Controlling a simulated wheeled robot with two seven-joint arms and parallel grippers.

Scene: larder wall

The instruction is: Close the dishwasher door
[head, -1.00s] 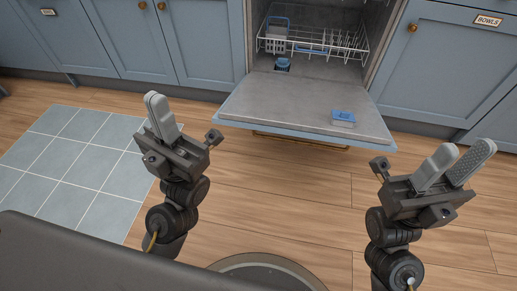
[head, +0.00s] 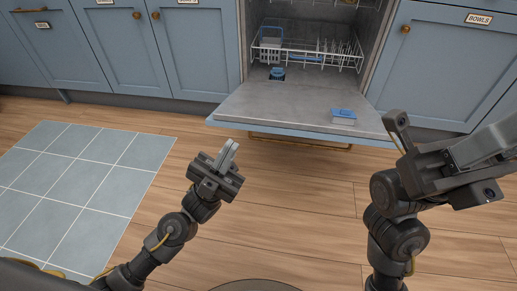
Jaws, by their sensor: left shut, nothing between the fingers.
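The dishwasher door (head: 275,110) is folded down open, its inner face up and lying roughly level above the floor. A small blue and white box (head: 343,117) rests on its right part. The dishwasher's interior (head: 318,80) is open behind the door. My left gripper (head: 228,155) is shut and empty, in front of the door's left part and apart from it in the picture. My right gripper (head: 492,143) is at the right edge, to the right of the door; its fingers are partly cut off by the frame, so I cannot tell how wide they are.
A white wire rack (head: 310,55) with a blue-handled basket (head: 270,42) sits inside the dishwasher. Blue cupboards flank it, one labelled BOWLS (head: 478,18). A tiled grey-blue mat (head: 80,180) lies on the floor at left. The wooden floor before the door is clear.

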